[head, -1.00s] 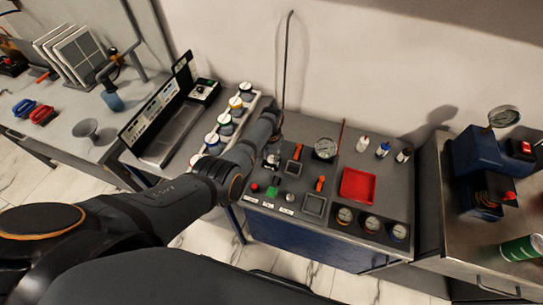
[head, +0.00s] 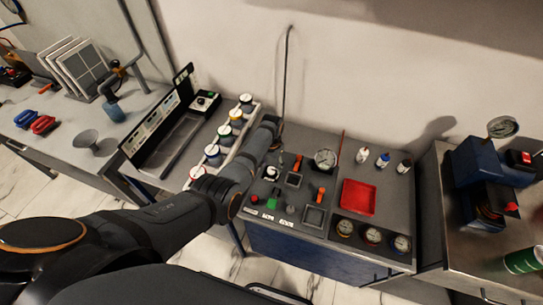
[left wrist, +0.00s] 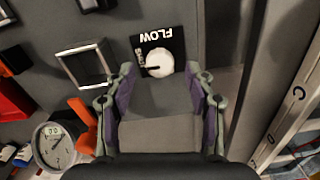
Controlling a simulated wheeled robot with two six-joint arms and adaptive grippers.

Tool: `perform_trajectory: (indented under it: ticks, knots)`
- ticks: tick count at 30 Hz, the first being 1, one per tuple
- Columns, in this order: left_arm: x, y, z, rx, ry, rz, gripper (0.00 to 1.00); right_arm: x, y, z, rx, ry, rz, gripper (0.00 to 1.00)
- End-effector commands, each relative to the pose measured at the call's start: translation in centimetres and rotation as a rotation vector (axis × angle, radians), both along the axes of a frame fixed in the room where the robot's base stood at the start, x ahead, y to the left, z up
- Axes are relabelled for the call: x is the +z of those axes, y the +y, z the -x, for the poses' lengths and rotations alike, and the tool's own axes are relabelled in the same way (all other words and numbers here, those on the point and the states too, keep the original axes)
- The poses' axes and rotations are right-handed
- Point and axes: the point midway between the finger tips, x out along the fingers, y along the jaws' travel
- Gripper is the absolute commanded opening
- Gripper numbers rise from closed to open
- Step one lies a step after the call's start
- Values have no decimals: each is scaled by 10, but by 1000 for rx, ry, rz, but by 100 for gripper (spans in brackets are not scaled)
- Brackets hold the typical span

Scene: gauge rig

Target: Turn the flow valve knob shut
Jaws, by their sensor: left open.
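The white flow valve knob (left wrist: 158,62) sits on a black plate marked FLOW in the left wrist view.
A square frame (left wrist: 88,64), an orange lever (left wrist: 84,122) and a round gauge (left wrist: 56,146) are near the knob. A rack of jars (head: 236,115) stands left of the panel. A red tray (head: 358,197) and small bottles (head: 383,160) are to the right.

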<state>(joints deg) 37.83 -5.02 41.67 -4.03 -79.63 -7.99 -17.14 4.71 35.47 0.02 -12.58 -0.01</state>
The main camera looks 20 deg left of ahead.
Motion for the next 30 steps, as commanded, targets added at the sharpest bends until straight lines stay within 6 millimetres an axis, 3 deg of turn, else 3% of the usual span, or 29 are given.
perform_trajectory:
  ticks: [9,13,18,30]
  knots:
    - [73,0,0,0,-4,1,54,0,1,0,0,0,-2,40]
    - [92,0,0,-1,-2,0,54,0,2,0,0,0,-2,40]
    - [101,0,1,-1,0,0,54,0,2,0,-1,0,-2,40]
    - [101,0,0,-1,0,0,54,0,2,0,-1,0,-2,40]
